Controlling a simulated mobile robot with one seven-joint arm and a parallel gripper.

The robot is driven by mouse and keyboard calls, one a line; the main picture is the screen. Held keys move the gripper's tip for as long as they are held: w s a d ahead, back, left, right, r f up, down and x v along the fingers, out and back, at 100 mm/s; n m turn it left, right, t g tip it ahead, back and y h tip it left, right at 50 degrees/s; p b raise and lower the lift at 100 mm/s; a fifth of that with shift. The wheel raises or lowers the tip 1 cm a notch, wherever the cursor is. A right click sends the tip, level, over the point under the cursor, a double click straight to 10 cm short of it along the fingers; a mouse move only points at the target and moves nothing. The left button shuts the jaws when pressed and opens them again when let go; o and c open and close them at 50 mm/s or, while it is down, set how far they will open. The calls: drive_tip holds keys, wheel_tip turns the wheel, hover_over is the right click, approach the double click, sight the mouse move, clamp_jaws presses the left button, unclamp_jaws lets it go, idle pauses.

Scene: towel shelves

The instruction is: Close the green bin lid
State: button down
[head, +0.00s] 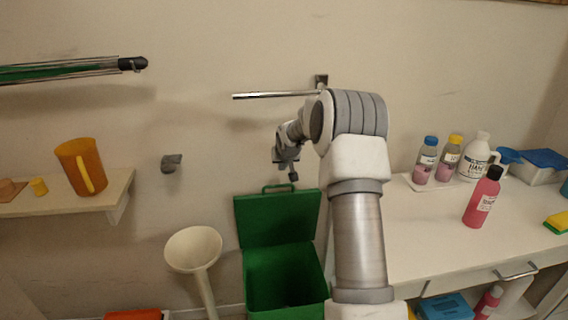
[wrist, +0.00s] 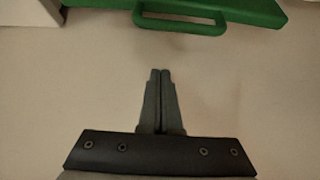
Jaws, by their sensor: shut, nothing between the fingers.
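The green bin (head: 284,279) stands on the floor against the wall, left of my arm in the head view. Its green lid (head: 277,217) is raised upright at the back, so the bin's dark inside shows. A loop handle (head: 279,187) sticks up from the lid's top edge. In the wrist view the lid (wrist: 235,12) and its handle (wrist: 180,22) show at the top. My gripper (wrist: 160,72) is shut and empty, apart from the handle, with wall behind it. In the head view my gripper (head: 293,177) is just above the lid, near the handle.
A white counter (head: 430,235) with bottles stands at right. A metal bar (head: 275,95) sticks out from the wall above my gripper. A cream funnel-shaped stand (head: 193,248) is left of the bin. A shelf (head: 118,190) with an orange pitcher (head: 82,166) is further left.

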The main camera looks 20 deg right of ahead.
drive_tip(key=x, duration=0.2)
drive_tip(key=shift+f, duration=0.4)
drive_tip(key=shift+s+a+f+b, duration=0.1)
drive_tip(key=shift+s+a+b, duration=0.05)
drive_tip(key=shift+s, duration=0.3)
drive_tip(key=shift+s+a+f+b, duration=0.1)
drive_tip(key=shift+s+a+b, duration=0.05)
drive_tip(key=shift+s, duration=0.35)
drive_tip(key=shift+s+a+f, duration=0.2)
drive_tip(key=shift+s+f, duration=0.05)
drive_tip(key=shift+s, duration=0.5)
drive_tip(key=shift+s+b, duration=0.1)
drive_tip(key=shift+b, duration=0.2)
